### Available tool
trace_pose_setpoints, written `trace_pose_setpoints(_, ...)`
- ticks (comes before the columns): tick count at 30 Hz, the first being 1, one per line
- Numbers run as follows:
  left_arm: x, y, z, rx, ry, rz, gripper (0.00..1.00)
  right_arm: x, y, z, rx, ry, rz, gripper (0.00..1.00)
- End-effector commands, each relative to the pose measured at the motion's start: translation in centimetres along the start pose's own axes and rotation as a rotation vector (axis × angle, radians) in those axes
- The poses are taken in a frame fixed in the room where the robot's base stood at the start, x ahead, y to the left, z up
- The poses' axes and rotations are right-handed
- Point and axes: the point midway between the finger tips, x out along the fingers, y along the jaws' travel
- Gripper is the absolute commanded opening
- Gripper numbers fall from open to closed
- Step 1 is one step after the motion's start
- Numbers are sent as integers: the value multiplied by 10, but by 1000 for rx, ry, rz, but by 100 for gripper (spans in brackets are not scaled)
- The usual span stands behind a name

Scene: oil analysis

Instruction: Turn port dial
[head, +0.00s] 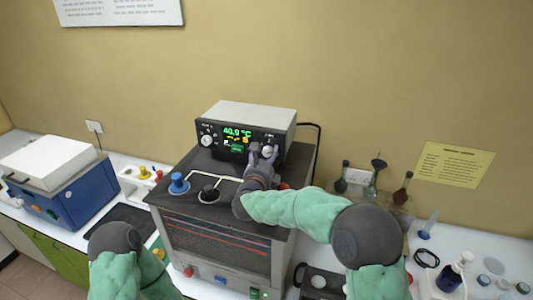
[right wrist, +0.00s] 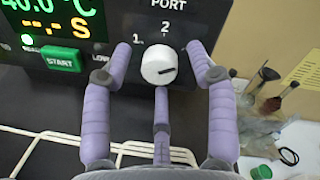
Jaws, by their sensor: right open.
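The port dial (right wrist: 158,68) is a white knob below the printed "PORT", "1" and "2" marks on the black front of the control unit (head: 258,112). My left gripper is out of view; only part of that arm shows.
A blue knob (head: 179,183) and a black knob (head: 209,193) stand on the bath top. Flasks (head: 372,180) and small items crowd the right counter.

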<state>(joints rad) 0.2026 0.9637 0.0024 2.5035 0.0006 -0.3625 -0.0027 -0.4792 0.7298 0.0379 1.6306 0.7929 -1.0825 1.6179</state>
Motion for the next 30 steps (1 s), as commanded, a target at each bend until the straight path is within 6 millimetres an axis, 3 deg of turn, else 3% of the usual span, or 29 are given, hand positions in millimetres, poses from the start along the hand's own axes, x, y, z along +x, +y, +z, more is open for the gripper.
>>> trace_pose_setpoints(10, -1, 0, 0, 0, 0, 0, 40, 4, 0, -1, -1, 0, 0, 58)
trace_pose_setpoints(16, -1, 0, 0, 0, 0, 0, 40, 3, 0, -1, -1, 0, 0, 2)
trace_pose_setpoints(30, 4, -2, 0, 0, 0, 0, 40, 3, 0, -1, -77, 6, 5, 2)
